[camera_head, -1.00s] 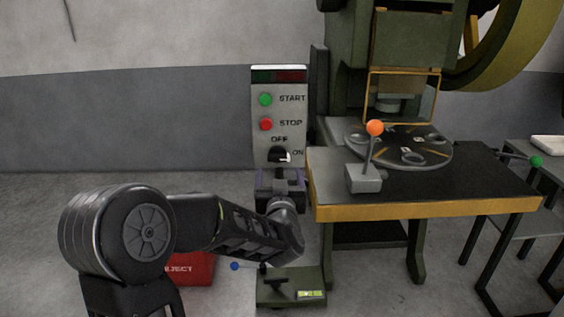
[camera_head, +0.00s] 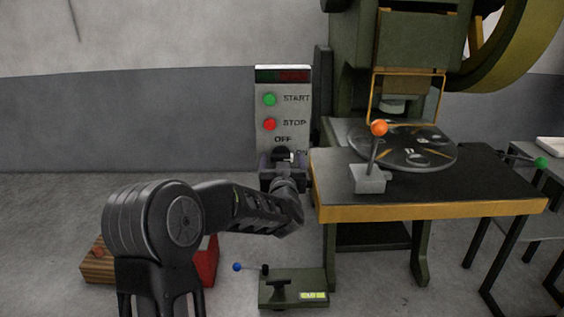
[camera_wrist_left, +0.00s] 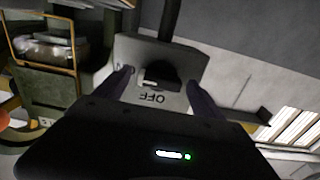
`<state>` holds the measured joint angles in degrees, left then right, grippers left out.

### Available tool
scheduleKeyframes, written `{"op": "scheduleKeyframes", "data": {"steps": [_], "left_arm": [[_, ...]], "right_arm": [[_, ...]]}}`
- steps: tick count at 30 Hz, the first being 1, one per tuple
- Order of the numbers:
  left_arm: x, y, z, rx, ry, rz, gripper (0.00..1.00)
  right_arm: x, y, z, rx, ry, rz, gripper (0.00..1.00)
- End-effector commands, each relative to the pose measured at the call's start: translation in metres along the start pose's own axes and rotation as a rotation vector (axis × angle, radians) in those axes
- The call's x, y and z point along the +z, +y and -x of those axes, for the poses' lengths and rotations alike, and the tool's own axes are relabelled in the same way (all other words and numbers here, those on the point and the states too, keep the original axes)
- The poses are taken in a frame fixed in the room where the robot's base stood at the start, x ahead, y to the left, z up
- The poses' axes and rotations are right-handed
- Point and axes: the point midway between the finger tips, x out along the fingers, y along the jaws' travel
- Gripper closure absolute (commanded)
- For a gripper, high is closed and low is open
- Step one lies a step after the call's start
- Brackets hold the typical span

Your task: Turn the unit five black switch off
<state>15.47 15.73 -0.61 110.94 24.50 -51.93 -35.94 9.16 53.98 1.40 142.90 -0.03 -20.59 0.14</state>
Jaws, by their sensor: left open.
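The control panel (camera_head: 262,135) is a grey upright box with a green START button (camera_head: 269,99), a red STOP button (camera_head: 269,124) and a black rotary switch (camera_head: 282,153) below them, marked OFF above and ON at its right. My left gripper (camera_head: 283,163) is at the switch's height, its open fingers partly covering the switch and the ON mark. In the left wrist view the black switch (camera_wrist_left: 160,74) sits between the two spread fingers, with a white mark on it. I cannot tell whether the fingers touch it. My right gripper is not in view.
Right of the panel stands a green press with a black table (camera_head: 430,185), and a lever with an orange ball (camera_head: 379,128) on the table's near left. A red box (camera_head: 207,262) is behind my arm.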

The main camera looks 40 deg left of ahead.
Motion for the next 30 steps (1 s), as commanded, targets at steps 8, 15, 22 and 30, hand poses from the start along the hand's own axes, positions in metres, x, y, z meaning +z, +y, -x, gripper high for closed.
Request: {"op": "scheduleKeyframes", "data": {"steps": [8, 15, 22, 30], "left_arm": [[-0.0001, -0.0001, 0.0003, 0.000, 0.000, 0.000, 0.39], [-0.0001, -0.0001, 0.0003, 0.000, 0.000, 0.000, 0.59], [-0.0001, -0.0001, 0.0004, 0.000, 0.000, 0.000, 0.77], [0.0004, 0.0000, 0.0004, 0.000, 0.000, 0.008, 0.83]], "right_arm": [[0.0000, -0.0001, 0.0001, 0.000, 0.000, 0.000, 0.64], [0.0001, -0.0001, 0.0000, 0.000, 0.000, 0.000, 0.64], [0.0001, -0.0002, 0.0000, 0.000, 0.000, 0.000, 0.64], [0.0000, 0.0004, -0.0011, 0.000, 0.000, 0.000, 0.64]]}}
